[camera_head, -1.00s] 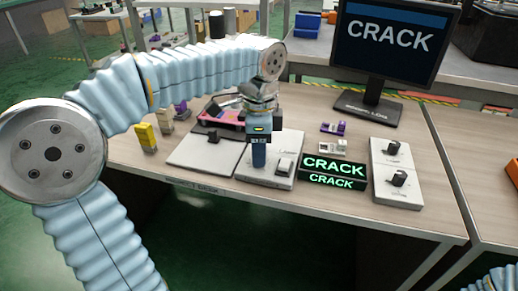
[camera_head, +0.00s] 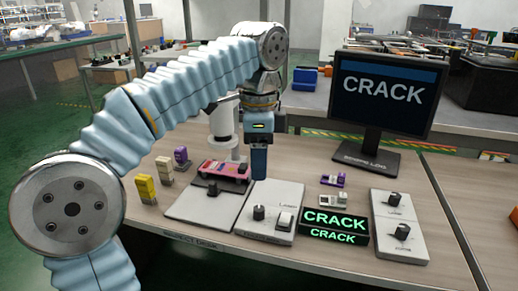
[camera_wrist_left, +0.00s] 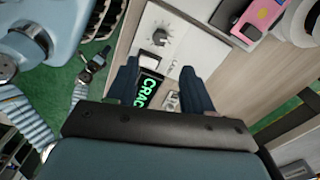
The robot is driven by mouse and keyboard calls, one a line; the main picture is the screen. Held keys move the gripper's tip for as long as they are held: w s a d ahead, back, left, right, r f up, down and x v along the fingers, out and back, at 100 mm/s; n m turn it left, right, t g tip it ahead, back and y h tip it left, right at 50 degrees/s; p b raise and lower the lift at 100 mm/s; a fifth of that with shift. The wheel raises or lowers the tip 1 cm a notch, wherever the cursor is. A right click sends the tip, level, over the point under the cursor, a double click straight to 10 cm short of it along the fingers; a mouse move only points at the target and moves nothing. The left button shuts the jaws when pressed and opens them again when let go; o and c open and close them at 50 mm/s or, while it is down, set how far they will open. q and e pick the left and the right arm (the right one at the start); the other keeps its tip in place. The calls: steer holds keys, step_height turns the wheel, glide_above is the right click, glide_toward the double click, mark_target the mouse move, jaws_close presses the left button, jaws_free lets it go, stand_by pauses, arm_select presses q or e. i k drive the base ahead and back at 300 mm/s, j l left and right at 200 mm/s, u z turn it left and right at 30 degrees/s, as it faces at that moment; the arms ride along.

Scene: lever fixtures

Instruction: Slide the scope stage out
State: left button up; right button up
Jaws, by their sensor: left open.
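The white microscope (camera_head: 224,120) stands behind a pale base plate (camera_head: 190,212), partly hidden by my left arm. Its pink-red stage (camera_head: 218,171) lies at its foot, and a black knob (camera_head: 212,188) stands on the plate in front. In the left wrist view a pink piece (camera_wrist_left: 262,14) shows at the top right. My left gripper (camera_head: 259,172) points down just right of the stage, behind the knob of the light panel (camera_head: 259,212). It is apart from that knob. In the left wrist view the left gripper (camera_wrist_left: 158,88) has its fingers spread with nothing between them.
The light panel also has a white rocker switch (camera_head: 285,219). Right of it are a green CRACK sign (camera_head: 335,221), a panel with two knobs (camera_head: 398,225) and a monitor (camera_head: 385,95). Yellow, beige and purple blocks (camera_head: 164,170) stand at the left.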

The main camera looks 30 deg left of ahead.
mark_target(216, 183)
steer(key=k, duration=1)
